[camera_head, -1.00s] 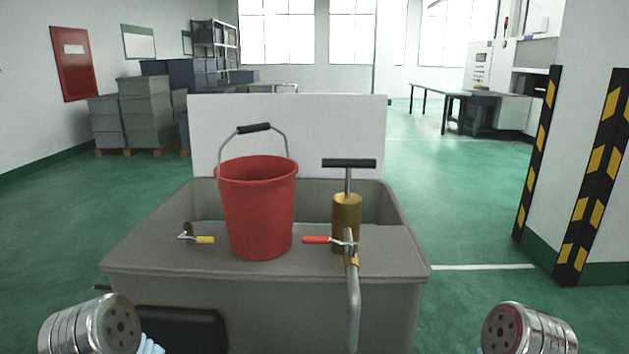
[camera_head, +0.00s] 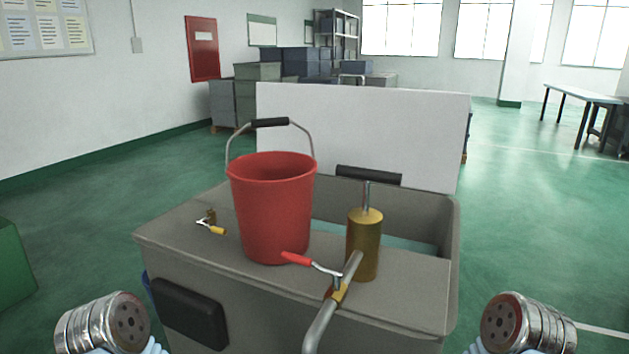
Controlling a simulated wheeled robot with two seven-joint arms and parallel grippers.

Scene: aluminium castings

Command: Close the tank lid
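The grey tank (camera_head: 299,312) stands in front of me, seen at an angle. Its white lid (camera_head: 400,120) stands upright at the back edge, so the tank is open. Part of the inside shows behind the pump. A red bucket (camera_head: 272,210) with a raised handle stands on the flat top left of the opening. A brass pump (camera_head: 364,245) with a dark T-handle (camera_head: 368,176) stands to the bucket's right. Neither gripper shows; only metal links of my arms appear in the bottom corners.
A red-handled lever (camera_head: 297,259) and a grey pipe (camera_head: 332,305) are at the tank's front. A yellow-handled tap (camera_head: 212,224) is left of the bucket. A green block (camera_head: 12,265) is at the left edge.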

